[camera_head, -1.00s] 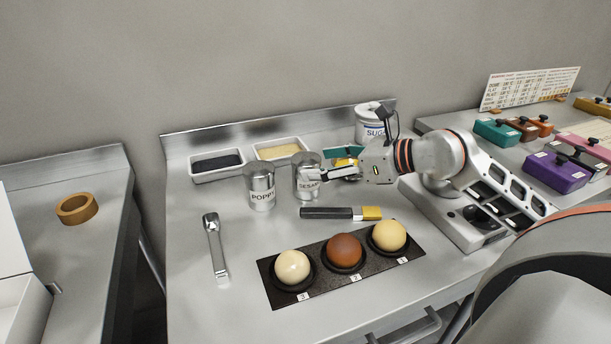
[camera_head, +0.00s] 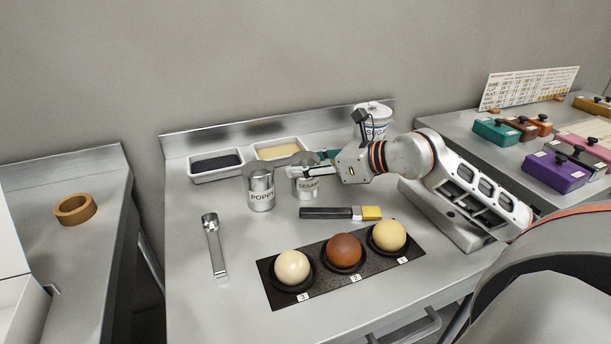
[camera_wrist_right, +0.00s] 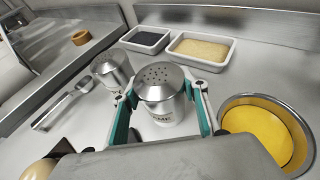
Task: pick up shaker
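Two steel shakers stand upright on the steel table. The sesame shaker (camera_head: 308,187) has a holed domed lid, seen from above in the right wrist view (camera_wrist_right: 160,84). My right gripper (camera_head: 302,172) is around its upper part, with one teal-padded finger on each side in the wrist view (camera_wrist_right: 161,97). The fingers look open, with small gaps beside the shaker; any contact is hard to tell. The poppy shaker (camera_head: 261,190) stands to its left, outside the fingers, and also shows in the wrist view (camera_wrist_right: 111,69). My left gripper is not in view.
Behind the shakers are trays of dark seeds (camera_head: 216,178) and pale seeds (camera_head: 279,142). A sugar canister (camera_head: 375,116) and a bowl of yellow liquid (camera_wrist_right: 265,130) are nearby.

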